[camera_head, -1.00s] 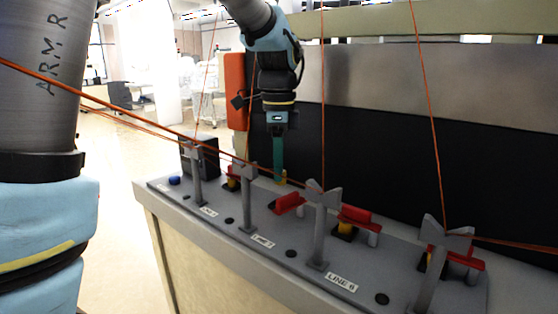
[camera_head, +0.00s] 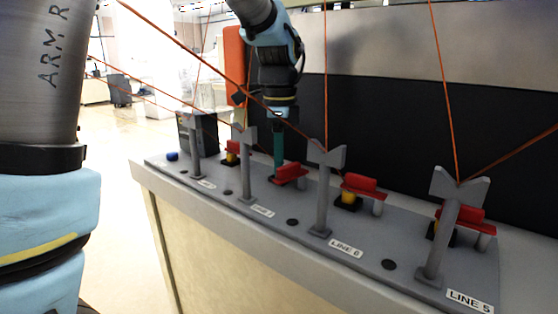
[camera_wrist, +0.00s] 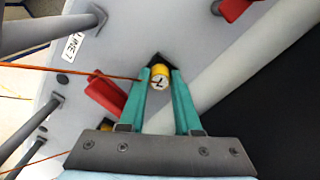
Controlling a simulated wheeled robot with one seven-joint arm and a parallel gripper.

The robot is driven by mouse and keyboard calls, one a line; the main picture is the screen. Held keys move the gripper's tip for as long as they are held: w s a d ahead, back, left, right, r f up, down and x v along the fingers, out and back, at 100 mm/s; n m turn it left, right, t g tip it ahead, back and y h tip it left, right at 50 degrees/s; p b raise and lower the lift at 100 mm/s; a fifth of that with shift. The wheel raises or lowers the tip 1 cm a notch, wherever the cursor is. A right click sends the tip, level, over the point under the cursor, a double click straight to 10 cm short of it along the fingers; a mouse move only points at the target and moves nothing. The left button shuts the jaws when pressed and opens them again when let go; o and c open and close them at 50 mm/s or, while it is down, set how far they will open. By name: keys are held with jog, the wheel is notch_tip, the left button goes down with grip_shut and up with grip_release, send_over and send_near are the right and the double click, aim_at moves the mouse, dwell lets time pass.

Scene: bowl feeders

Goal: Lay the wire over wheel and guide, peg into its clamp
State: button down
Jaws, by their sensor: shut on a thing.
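My gripper (camera_head: 277,176) is shut on a yellow peg (camera_wrist: 160,77), seen from its white marked end in the wrist view. The peg is directly over a black clamp base (camera_wrist: 162,58) on the bench; I cannot tell how deep it sits. An orange wire (camera_wrist: 60,70) runs from the peg leftward. A red clamp bar (camera_wrist: 105,94) is left of the fingers; it also shows in the head view (camera_head: 291,173). The forked grey guide (camera_head: 246,136) for this line stands left of my gripper. I cannot make out the wheel.
Other forked posts stand on the grey bench at LINE 6 (camera_head: 324,160) and LINE 5 (camera_head: 455,190), with red clamps (camera_head: 365,187) behind them. Several orange wires stretch overhead. A dark panel (camera_head: 430,130) rises behind the bench.

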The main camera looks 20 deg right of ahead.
jog(key=shift+f, duration=0.15)
jog(key=c, duration=0.5)
grip_release()
